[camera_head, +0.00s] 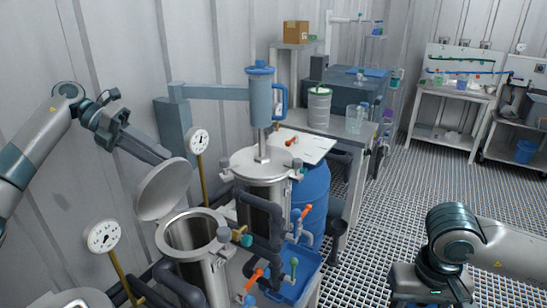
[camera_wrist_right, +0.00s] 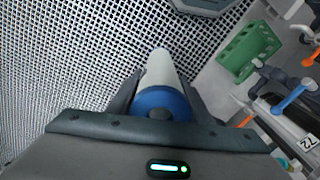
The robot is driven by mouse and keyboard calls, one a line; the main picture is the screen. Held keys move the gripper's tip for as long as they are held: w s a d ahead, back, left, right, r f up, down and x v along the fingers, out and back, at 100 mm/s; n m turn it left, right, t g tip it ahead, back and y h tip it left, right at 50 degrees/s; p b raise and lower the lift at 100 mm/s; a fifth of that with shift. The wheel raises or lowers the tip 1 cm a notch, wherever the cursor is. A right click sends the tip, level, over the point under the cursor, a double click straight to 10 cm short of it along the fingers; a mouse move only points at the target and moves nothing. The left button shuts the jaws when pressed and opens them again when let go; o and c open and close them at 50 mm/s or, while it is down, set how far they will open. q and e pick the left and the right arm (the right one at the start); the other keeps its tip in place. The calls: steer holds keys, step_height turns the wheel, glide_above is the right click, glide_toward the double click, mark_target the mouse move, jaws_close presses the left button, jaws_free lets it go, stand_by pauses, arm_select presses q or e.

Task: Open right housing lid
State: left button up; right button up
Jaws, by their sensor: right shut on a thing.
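An open steel housing (camera_head: 192,232) stands at the lower left in the head view, its round lid (camera_head: 165,188) tilted up and back from the rim. To its right, a taller steel vessel (camera_head: 262,205) has its flat lid (camera_head: 262,160) down. My left gripper (camera_head: 165,153) is just above the raised lid's top edge; I cannot tell if it touches, or whether its jaws are open or shut. In the right wrist view, my right gripper (camera_wrist_right: 158,100) is shut on a white cylinder with a blue end (camera_wrist_right: 158,70), held above the grating.
A blue cylinder with a handle (camera_head: 262,95) stands over the taller vessel beside a grey-blue beam (camera_head: 215,92). Gauges (camera_head: 103,236), pipes and orange-handled valves (camera_head: 254,278) crowd the vessels. A blue barrel (camera_head: 313,195) stands behind. Grating floor (camera_head: 400,190) is open at centre right.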

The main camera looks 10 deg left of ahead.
arm_select(q)
steer(key=shift+w+d+r, duration=0.1)
steer(key=shift+d+r, duration=0.45)
steer(key=shift+d, duration=0.3)
steer(key=shift+d+r, duration=0.55)
steer(key=shift+d, duration=0.25)
